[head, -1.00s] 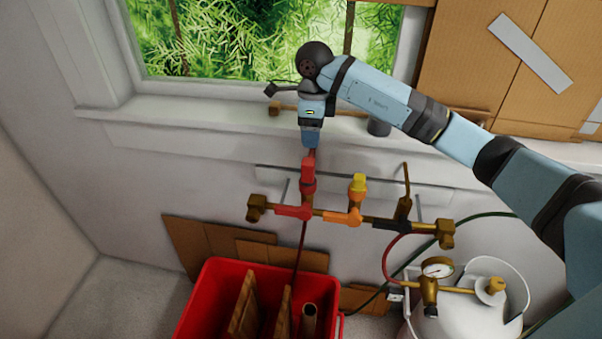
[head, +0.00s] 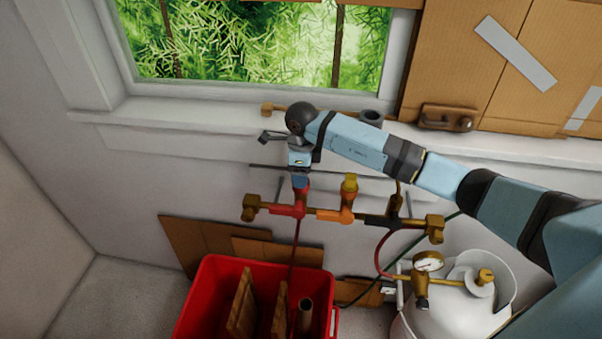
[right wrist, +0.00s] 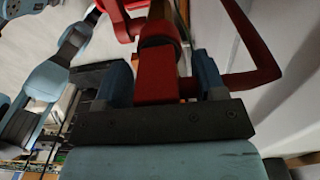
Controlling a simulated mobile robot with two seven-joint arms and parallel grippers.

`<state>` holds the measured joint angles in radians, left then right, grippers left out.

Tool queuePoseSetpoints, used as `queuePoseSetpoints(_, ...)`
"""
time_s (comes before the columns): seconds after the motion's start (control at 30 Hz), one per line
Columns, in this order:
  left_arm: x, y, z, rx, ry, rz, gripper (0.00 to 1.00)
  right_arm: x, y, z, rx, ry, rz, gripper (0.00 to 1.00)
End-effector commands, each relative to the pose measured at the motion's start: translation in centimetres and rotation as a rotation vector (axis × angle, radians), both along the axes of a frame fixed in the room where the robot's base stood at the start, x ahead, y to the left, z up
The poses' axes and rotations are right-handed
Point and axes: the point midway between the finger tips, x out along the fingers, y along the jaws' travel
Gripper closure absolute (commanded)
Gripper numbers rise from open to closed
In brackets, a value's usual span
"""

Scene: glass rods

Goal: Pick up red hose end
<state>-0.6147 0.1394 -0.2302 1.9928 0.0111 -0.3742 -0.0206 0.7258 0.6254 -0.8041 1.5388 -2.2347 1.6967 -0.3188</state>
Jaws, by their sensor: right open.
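A red hose end (head: 301,188) stands upright on the red fitting (head: 287,210) at the left part of a brass manifold below the window sill. My right gripper (head: 300,181) points down over it and hides its top. In the right wrist view the red hose end (right wrist: 156,78) lies between the two blue fingers of my open right gripper (right wrist: 157,85); whether they touch it I cannot tell. A thin dark red hose (head: 294,254) hangs from the manifold area down to the red crate. My left gripper is not in view.
A yellow end (head: 349,184) stands on an orange fitting (head: 335,215) just right of the red one. The red crate (head: 204,300) stands below with boards in it. A white tank (head: 445,315) with a gauge (head: 428,261) stands at lower right.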

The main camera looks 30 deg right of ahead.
Motion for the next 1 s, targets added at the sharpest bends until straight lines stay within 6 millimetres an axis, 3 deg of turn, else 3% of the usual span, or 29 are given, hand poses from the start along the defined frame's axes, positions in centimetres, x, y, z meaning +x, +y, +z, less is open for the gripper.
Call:
queuePoseSetpoints(0.13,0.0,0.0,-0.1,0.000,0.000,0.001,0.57,0.0,0.0,0.0,0.000,0.000,0.000,0.38)
queuePoseSetpoints(0.3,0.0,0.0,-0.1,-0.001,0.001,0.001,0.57,0.0,0.0,0.0,0.000,0.000,0.000,0.78)
queuePoseSetpoints(0.4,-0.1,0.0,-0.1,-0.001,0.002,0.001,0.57,0.0,0.0,0.0,0.000,0.000,0.000,0.95)
queuePoseSetpoints(0.77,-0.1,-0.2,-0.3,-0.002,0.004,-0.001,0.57,0.1,0.0,0.6,0.000,-0.001,-0.001,0.95)
queuePoseSetpoints(1.0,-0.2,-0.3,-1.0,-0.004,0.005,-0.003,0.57,0.1,0.0,4.0,0.001,-0.006,0.001,0.95)
